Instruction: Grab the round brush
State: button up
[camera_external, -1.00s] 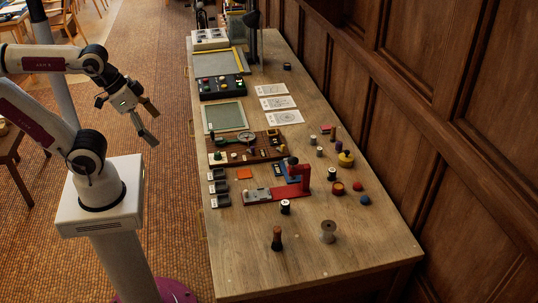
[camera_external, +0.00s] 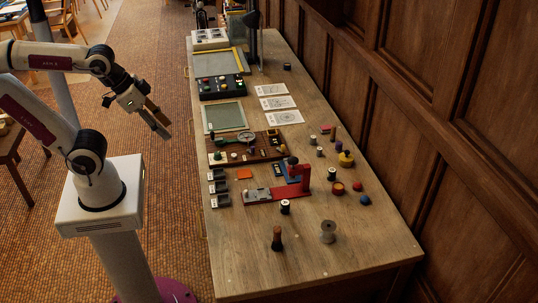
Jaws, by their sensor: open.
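My gripper (camera_external: 156,119) is open and empty. It hangs in the air left of the long wooden table (camera_external: 350,258), above the floor, angled down to the right. A small upright object with a brown top and a dark, wider base (camera_external: 277,239) stands near the table's front edge; it may be the round brush, but it is too small to be sure. My gripper is well away from it, up and to the left.
A grey spool (camera_external: 328,232) stands right of the brown-topped object. A red stand (camera_external: 290,189), a brown board with small parts (camera_external: 225,150) and several small round pieces lie behind. The table's front right is clear. A panelled wall (camera_external: 470,180) borders the right side.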

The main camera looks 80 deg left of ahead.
jog(key=w+d+f+m+t+h, duration=0.1)
jog(key=w+f+m+t, duration=0.2)
jog(key=w, duration=0.9)
jog(key=w+d+f+m, duration=0.15)
jog(key=w+f, duration=0.25)
jog(key=w, duration=0.8)
jog(key=m+h, duration=0.6)
jog(key=h, duration=0.4)
send_near(277, 238)
jog(key=w+f, duration=0.1)
jog(key=w+a+f, duration=0.1)
jog(key=shift+w+f+g, duration=0.1)
jog(key=shift+w+g, duration=0.3)
jog(key=shift+s+d+f, duration=0.15)
jog(key=shift+s+d, duration=0.1)
jog(key=shift+d, duration=0.15)
jog(key=shift+x, duration=1.3)
